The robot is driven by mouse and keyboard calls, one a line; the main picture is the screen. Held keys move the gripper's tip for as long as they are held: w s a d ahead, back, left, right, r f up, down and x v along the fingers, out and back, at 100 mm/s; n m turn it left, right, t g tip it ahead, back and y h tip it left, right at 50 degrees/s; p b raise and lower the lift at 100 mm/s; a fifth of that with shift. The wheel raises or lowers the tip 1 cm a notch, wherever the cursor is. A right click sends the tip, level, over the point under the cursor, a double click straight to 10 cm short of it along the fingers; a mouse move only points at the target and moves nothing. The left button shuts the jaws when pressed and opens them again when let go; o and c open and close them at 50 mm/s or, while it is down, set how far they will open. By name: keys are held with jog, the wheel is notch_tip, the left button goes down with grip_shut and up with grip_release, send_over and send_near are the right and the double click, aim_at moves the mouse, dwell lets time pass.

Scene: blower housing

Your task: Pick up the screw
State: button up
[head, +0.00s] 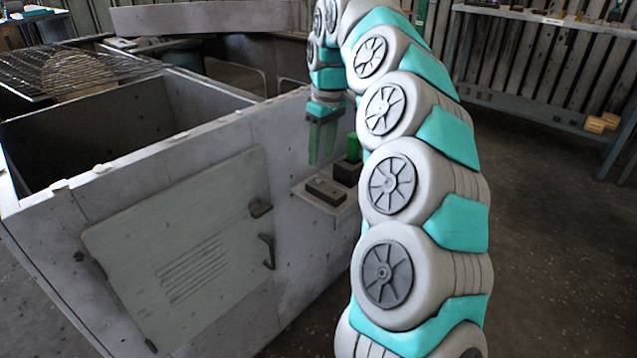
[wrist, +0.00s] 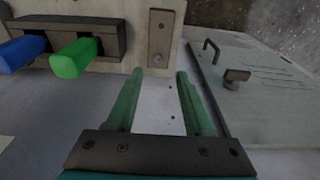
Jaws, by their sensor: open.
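The screw (wrist: 158,58) shows in the wrist view as a small grey round head at the near end of a dark brown block (wrist: 162,32). In the head view the same block (head: 326,192) lies on a small shelf, and the screw is too small to make out surely. My gripper (wrist: 160,78) has two green fingers, spread apart with nothing between them. In the wrist view the screw lies just beyond the fingertips, roughly centred between them. In the head view my gripper (head: 322,146) points down above the shelf; its height over the screw is hard to tell.
A dark holder (wrist: 112,36) with a green handle (wrist: 74,58) and a blue handle (wrist: 20,54) stands on the shelf (head: 343,208) beside the block. The shelf juts from a large grey housing (head: 285,135). Its side panel (wrist: 265,95) carries a dark handle (wrist: 211,50) and latch.

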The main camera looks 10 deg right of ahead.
aim_at(319, 179)
jog(key=shift+w+a+f, duration=0.1)
jog(key=shift+w+f, duration=0.1)
jog(key=shift+f, duration=1.35)
jog(key=shift+w+a+f, duration=0.1)
jog(key=shift+w+f, duration=0.05)
jog(key=shift+f, duration=1.35)
jog(key=shift+f, duration=0.25)
grip_shut()
